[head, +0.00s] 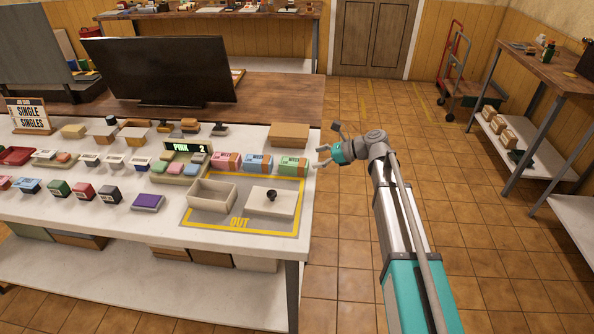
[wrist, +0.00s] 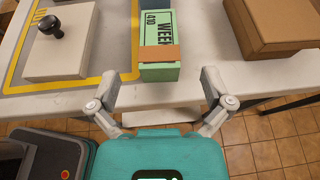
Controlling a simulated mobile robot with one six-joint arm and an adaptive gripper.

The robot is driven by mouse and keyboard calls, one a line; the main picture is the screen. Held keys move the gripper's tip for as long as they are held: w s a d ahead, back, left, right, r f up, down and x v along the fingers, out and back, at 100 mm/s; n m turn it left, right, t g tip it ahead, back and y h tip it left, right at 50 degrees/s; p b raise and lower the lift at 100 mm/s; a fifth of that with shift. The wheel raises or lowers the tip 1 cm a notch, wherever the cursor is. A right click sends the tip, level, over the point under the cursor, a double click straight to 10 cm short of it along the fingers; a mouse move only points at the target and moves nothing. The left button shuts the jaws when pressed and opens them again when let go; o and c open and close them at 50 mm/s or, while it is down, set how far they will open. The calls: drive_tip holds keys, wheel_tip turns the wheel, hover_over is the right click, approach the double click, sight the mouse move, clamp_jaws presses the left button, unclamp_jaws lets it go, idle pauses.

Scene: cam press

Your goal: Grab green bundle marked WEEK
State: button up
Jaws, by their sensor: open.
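The green bundle marked WEEK (wrist: 158,42) lies near the table edge with a brown band around its near end. It also shows in the head view (head: 293,163) as the rightmost of three banded bundles. My gripper (wrist: 157,88) is open, with its two fingers spread on either side of the line to the bundle. It is empty and apart from the bundle, just off the table's edge. In the head view my gripper (head: 324,156) is at the right end of the table.
A blue bundle (head: 259,161) and a pink bundle (head: 226,161) stand left of the green one. A cardboard box (wrist: 273,24) sits to the right in the wrist view. A pale lid with a black knob (wrist: 62,42) lies in the yellow OUT outline, beside an open box (head: 211,196).

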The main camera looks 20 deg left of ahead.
sight(294, 161)
drive_tip(key=shift+x, duration=1.15)
drive_tip(key=shift+a, duration=0.1)
drive_tip(key=shift+b+x, duration=1.15)
drive_tip(key=shift+x, duration=1.4)
drive_tip(key=shift+r, duration=0.1)
drive_tip(key=shift+c, duration=0.3)
drive_tip(key=c, duration=1.2)
drive_tip(key=shift+r, duration=0.1)
